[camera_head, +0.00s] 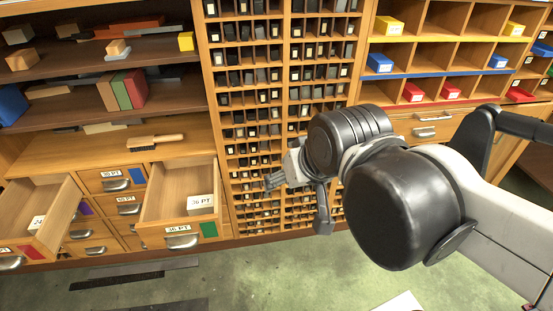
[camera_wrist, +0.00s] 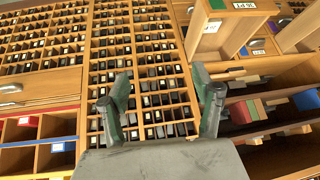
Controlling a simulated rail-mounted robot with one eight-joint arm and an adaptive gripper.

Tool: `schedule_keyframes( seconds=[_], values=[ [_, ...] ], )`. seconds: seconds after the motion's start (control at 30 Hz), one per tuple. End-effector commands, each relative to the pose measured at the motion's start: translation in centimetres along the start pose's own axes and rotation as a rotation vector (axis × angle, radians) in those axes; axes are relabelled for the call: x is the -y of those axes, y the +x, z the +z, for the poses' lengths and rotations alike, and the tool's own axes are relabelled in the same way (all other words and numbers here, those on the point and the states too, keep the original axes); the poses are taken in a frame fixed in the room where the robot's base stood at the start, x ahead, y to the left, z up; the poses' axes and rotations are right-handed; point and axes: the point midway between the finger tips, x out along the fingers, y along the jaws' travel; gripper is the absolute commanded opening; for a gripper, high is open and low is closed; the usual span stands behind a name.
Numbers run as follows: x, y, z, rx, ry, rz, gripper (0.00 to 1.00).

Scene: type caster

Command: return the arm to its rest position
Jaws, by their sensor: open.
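My gripper (camera_head: 297,200) is in front of the tall type cabinet (camera_head: 244,206) in the middle of the head view, with my arm reaching in from the right. Its two fingers are spread apart. In the wrist view my gripper (camera_wrist: 160,82) shows dark green fingers with nothing between them. The small type compartments (camera_wrist: 150,45) lie beyond the fingers, and no contact with them shows.
An open drawer (camera_head: 180,239) left of my gripper holds a white block (camera_head: 200,204) marked 36 PT. Another open drawer (camera_head: 42,215) is at far left. A brush (camera_head: 154,142) lies on the ledge. Right shelves hold coloured boxes (camera_head: 379,63). Green floor (camera_head: 270,270) is mostly clear.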

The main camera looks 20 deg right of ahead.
Motion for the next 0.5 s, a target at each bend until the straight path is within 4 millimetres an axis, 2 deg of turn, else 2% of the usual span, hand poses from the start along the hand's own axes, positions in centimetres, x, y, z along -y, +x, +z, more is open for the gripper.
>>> schedule_keyframes(
  seconds=[0.13,0.5],
  values=[
    [-0.44,-0.37,0.88,-0.016,-0.065,0.012,0.62],
    [-0.48,-0.49,0.89,-0.019,-0.078,0.014,0.62]
  ],
)
